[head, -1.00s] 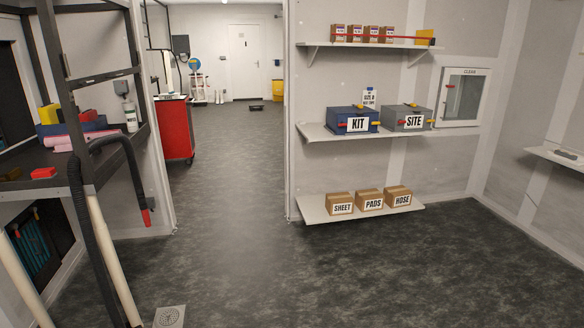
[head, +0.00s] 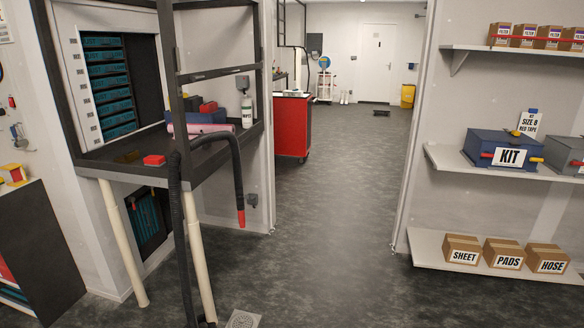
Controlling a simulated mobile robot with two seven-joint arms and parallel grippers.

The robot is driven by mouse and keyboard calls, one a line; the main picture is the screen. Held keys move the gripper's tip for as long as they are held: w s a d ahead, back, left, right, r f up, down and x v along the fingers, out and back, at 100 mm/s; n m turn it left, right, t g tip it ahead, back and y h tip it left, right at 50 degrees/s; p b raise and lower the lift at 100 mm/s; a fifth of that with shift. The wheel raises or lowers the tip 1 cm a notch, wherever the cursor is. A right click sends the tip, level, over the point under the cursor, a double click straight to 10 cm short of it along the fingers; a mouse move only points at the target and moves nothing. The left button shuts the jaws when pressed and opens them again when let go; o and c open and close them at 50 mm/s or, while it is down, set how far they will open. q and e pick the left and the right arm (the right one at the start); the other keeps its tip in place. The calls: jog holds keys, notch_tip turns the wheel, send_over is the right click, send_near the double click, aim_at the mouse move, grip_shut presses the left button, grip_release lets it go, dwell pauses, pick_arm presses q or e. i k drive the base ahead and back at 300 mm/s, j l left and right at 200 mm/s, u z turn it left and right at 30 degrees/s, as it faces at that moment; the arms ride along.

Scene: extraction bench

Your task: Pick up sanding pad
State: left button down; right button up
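I cannot single out a sanding pad for certain. A small red block (head: 153,160) lies near the front left of the dark bench top (head: 205,150). A cardboard box labelled PADS (head: 506,255) sits on the low shelf (head: 428,246) at the right, between boxes labelled SHEET (head: 462,250) and HOSE (head: 546,259). What the boxes hold is hidden. Neither of my grippers is in view.
A black hose with a red end (head: 240,217) hangs at the bench front, beside pale legs (head: 124,243). A blue KIT case (head: 500,150) stands on the middle shelf. A red cabinet (head: 292,126) stands behind the bench. The grey floor (head: 330,230) between bench and shelves is clear.

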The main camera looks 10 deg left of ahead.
aim_at(151, 161)
jog(key=i+l+u, duration=0.1)
jog(key=i+u, duration=0.2)
jog(key=u, duration=0.2)
jog(key=i+l+u, duration=0.2)
jog(key=u, duration=0.25)
jog(key=i+l+u, duration=0.3)
jog(key=u, duration=0.2)
jog(key=i+l+u, duration=0.15)
jog(key=l+u, duration=0.3)
jog(key=i+l+u, duration=0.1)
jog(key=l+u, duration=0.2)
jog(key=i+l+u, duration=0.1)
jog(key=l+u, duration=0.15)
jog(key=l, duration=0.25)
